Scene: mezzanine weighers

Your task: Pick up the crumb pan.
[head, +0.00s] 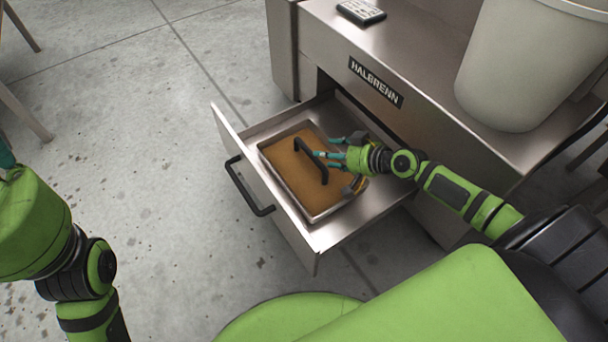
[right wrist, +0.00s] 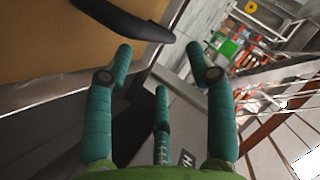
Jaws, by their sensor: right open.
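The crumb pan (head: 284,186) is a shallow metal tray with a brown crumb layer. It lies inside the pulled-out drawer (head: 376,205). A black arched handle (head: 311,160) stands over its middle. My right gripper (head: 327,158) is open beside the handle, on its right, above the pan. In the right wrist view, the gripper's teal fingers (right wrist: 160,68) are spread and empty. The pan's brown surface (right wrist: 50,40) and dark handle (right wrist: 128,21) are at upper left there, apart from the fingers. My left gripper is almost wholly cut off at the left edge.
The drawer front has a black pull (head: 245,190). The steel cabinet labelled HALBRENN (head: 430,135) rises behind the drawer. A large pale bin (head: 525,65) and a small keypad-like device (head: 361,11) stand on the cabinet. The concrete floor at left is mostly open.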

